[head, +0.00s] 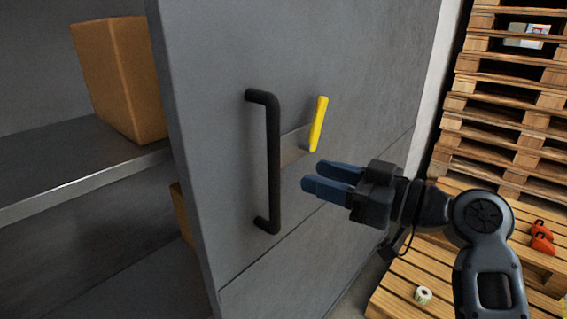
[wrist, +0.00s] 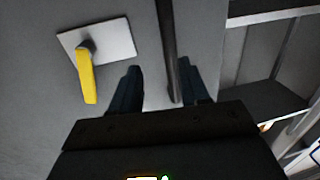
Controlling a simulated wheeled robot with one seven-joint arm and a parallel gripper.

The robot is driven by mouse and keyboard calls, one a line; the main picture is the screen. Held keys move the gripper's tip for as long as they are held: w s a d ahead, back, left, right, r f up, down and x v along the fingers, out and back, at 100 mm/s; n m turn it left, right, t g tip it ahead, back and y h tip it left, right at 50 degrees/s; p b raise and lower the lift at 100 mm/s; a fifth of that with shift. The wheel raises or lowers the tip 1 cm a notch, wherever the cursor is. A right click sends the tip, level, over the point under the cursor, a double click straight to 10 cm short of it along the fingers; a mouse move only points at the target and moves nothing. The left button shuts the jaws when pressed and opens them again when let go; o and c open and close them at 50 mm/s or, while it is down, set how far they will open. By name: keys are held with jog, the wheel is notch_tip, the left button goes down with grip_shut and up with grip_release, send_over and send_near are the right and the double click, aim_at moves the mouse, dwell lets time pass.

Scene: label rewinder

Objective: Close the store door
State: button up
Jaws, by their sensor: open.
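The store door (head: 225,90) is a large grey panel standing open, with shelves showing past its left edge. A black vertical bar handle (head: 273,165) is fixed on its face. Right of it, a yellow lever (head: 319,124) sits on a metal plate (head: 293,146). My gripper (head: 328,179) is open and empty, its blue fingers pointing at the door to the right of the bar handle. In the wrist view the bar handle (wrist: 166,45) shows between the two fingertips, farther off, and the yellow lever (wrist: 88,78) lies left of them. I cannot tell whether a finger touches the door.
A cardboard box (head: 118,78) stands on the grey shelf (head: 85,182) inside the store. Stacked wooden pallets (head: 510,95) stand at the right. A lower pallet (head: 455,245) holds a small label roll (head: 423,294) and an orange-red item (head: 542,238).

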aim_at(279, 173)
jog(key=shift+s+a+f+g+y, duration=0.1)
jog(key=shift+a+f+g+y, duration=0.1)
jog(key=shift+a, duration=0.4)
jog(key=shift+a+f+g+y, duration=0.1)
jog(key=shift+a+f+g, duration=0.1)
jog(key=shift+a, duration=0.35)
jog(key=shift+p+x, duration=0.9)
jog(key=shift+x, duration=2.65)
jog(key=shift+c, duration=0.3)
jog(key=shift+d, duration=0.1)
grip_shut()
